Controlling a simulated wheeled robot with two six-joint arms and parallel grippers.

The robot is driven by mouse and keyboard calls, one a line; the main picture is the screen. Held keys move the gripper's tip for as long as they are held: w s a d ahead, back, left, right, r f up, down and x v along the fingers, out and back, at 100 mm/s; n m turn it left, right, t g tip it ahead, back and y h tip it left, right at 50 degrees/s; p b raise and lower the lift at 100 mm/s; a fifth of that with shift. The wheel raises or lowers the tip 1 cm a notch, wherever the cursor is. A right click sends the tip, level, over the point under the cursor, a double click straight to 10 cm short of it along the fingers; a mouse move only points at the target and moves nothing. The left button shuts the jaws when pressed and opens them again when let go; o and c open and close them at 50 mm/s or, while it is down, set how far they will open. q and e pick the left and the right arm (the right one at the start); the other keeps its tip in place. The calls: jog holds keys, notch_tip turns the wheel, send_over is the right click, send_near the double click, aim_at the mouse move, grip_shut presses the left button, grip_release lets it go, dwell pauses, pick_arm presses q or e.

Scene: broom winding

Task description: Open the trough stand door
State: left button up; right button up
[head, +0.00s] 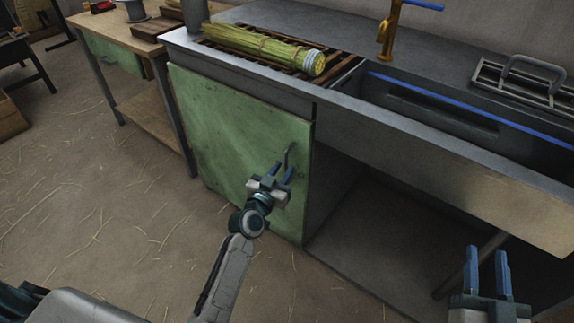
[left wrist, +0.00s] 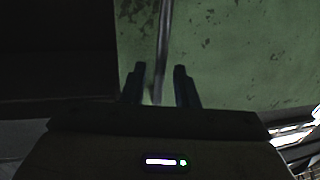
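The trough stand door (head: 225,125) is a worn green panel at the left of the grey stand. It looks shut or nearly so. Its metal bar handle (head: 288,152) is near the door's right edge; it also shows in the left wrist view (left wrist: 164,40). My left gripper (head: 281,171) is at the handle's lower part with its fingers apart. In the left wrist view the handle's lower end lies between the two fingers (left wrist: 159,80), with gaps visible beside it. My right gripper (head: 487,262) is open and empty at the lower right, in front of the stand.
The stand's top (head: 345,98) holds a bundle of straw (head: 265,47) on a slatted rack. A trough basin (head: 440,108) and brass tap (head: 390,30) are to the right. An open dark bay lies right of the door. A wooden workbench (head: 110,35) stands left; straw-strewn floor (head: 100,200) is clear.

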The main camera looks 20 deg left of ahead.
pick_arm(q)
jog(key=shift+w+d, duration=0.2)
jog(key=shift+w, duration=1.2)
grip_shut()
jog(key=shift+s+f, duration=0.1)
